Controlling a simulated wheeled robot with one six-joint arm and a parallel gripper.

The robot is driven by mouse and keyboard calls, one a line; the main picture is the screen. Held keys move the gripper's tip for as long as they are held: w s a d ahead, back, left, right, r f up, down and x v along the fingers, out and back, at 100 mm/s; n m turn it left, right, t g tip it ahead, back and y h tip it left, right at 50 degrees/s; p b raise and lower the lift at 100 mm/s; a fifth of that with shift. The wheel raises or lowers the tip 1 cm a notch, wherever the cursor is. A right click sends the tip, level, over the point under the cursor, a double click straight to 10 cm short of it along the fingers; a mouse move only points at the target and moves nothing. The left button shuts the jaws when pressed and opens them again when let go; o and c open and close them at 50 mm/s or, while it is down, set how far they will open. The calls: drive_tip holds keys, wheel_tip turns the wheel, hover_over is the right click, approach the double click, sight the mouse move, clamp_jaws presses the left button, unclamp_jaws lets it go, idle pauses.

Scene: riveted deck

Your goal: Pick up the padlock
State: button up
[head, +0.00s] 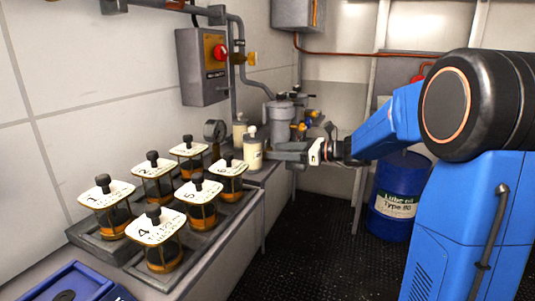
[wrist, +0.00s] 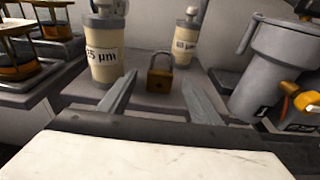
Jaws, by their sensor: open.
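The padlock (wrist: 160,78), brass-coloured with a grey shackle, stands upright on the grey bench top in the wrist view. My gripper (wrist: 159,84) is open, with one finger on either side of the padlock in the picture. The padlock appears beyond the fingertips, but I cannot tell exactly how far. Nothing is between the fingers that I can see being held. In the head view my gripper (head: 275,152) reaches left over the bench, close to a cream bottle. I cannot make out the padlock there.
Two cream bottles (wrist: 104,62) (wrist: 184,46) stand left of and behind the padlock. A grey filter housing (wrist: 272,62) with an orange-handled valve (wrist: 300,98) is at right. Several labelled sample jars (head: 160,240) sit in a tray nearer me. A blue drum (head: 397,195) stands on the floor.

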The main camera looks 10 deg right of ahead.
drive_tip(key=shift+x, duration=0.95)
drive_tip(key=c, duration=1.2)
